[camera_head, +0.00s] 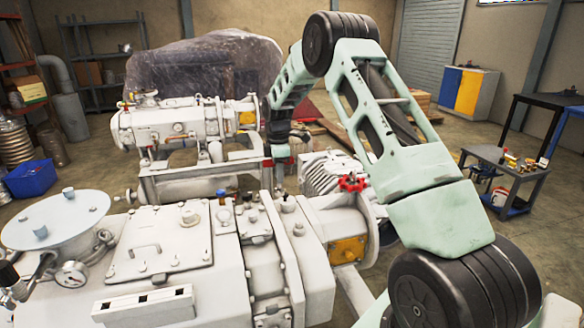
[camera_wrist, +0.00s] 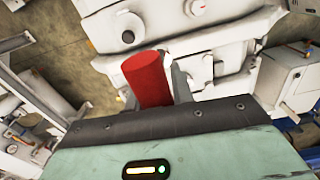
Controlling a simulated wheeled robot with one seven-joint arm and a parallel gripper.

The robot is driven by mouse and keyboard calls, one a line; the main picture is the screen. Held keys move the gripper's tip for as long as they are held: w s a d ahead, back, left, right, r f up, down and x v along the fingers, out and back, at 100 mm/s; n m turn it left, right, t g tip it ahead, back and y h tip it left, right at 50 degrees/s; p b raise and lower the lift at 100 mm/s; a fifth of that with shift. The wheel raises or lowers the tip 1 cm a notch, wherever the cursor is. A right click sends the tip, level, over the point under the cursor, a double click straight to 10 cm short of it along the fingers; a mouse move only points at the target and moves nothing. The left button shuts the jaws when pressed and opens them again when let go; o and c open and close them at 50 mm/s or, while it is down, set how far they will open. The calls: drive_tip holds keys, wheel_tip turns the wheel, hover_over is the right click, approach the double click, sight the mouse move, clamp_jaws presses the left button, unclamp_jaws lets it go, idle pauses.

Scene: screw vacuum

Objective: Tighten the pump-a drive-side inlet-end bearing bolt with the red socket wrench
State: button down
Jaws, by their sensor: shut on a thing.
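The red socket wrench (camera_wrist: 148,78) shows in the wrist view as a thick red cylinder. My gripper (camera_wrist: 157,88) is shut on it, with a grey finger clear on its right side. White pump housing lies beyond the wrench; I cannot tell whether the wrench touches it. In the head view, a large white pump (camera_head: 165,250) fills the foreground and another white pump (camera_head: 185,122) stands behind it. I cannot tell which is pump-a. My arm reaches over the near pump, its end small and partly hidden between the two. I cannot pick out the bearing bolt.
A dark cart (camera_head: 508,170) stands at right, a blue bin (camera_head: 30,178) at left. A plastic-wrapped machine (camera_head: 205,68) is behind. Floor at right is open.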

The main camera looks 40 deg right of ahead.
drive_tip(key=w+a+n+p, duration=0.4)
drive_tip(key=w+a+p, duration=0.3)
drive_tip(key=a, duration=0.4)
drive_tip(key=shift+a+r, duration=0.3)
drive_tip(key=shift+r, duration=0.05)
drive_tip(key=shift+w+f+n, duration=0.1)
drive_tip(key=shift+n, duration=0.3)
drive_tip(key=shift+f+b, duration=1.55)
drive_tip(key=shift+f, duration=1.15)
drive_tip(key=shift+f+b, duration=0.5)
drive_tip(key=shift+f, duration=0.15)
